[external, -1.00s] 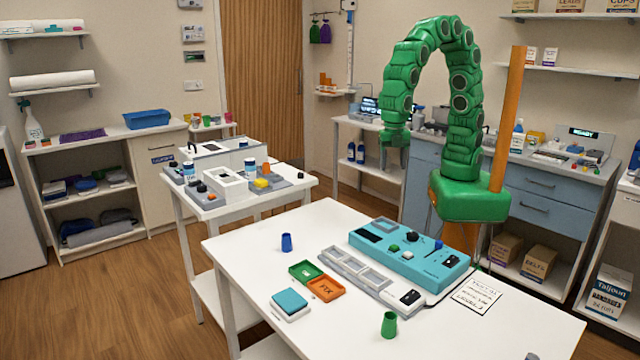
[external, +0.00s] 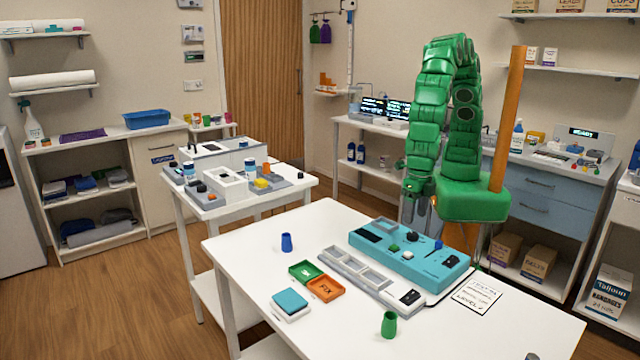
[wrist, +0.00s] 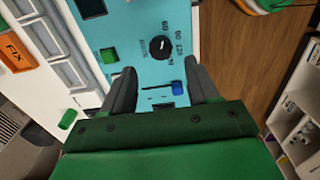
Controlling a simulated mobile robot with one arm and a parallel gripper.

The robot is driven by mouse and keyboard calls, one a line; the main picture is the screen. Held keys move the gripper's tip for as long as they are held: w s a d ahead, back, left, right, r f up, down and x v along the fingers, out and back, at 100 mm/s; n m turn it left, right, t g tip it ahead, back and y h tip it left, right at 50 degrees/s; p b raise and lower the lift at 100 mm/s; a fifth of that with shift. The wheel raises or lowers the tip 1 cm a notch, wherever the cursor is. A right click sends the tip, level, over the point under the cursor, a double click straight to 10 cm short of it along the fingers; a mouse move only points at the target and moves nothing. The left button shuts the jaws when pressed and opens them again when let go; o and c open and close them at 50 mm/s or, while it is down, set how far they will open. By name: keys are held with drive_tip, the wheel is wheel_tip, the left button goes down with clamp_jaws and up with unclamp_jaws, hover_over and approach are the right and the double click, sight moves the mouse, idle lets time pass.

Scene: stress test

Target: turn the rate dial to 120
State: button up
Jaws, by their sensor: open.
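The teal console (external: 432,267) lies on the white table. Its black round rate dial (wrist: 161,47) shows in the wrist view, with printed numbers along its right side; its pointer setting is too small to read. The dial (external: 412,236) also shows in the external view. My gripper (wrist: 161,90) is open and empty, its two dark fingers spread apart. In the wrist view the dial lies just beyond the fingertips, not between them. My gripper (external: 420,212) hangs above the console's far side in the external view, apart from the dial.
A blue control (wrist: 178,88) and a green button (wrist: 109,55) are near the dial on the console. A grey compartment strip (external: 350,275), green and orange trays (external: 326,289), a blue cup (external: 286,242) and a green cup (external: 389,324) stand around.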

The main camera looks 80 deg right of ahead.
sight(413, 233)
drive_tip(key=shift+f, duration=3.2)
drive_tip(key=c, duration=1)
drive_tip(key=shift+c, duration=0.2)
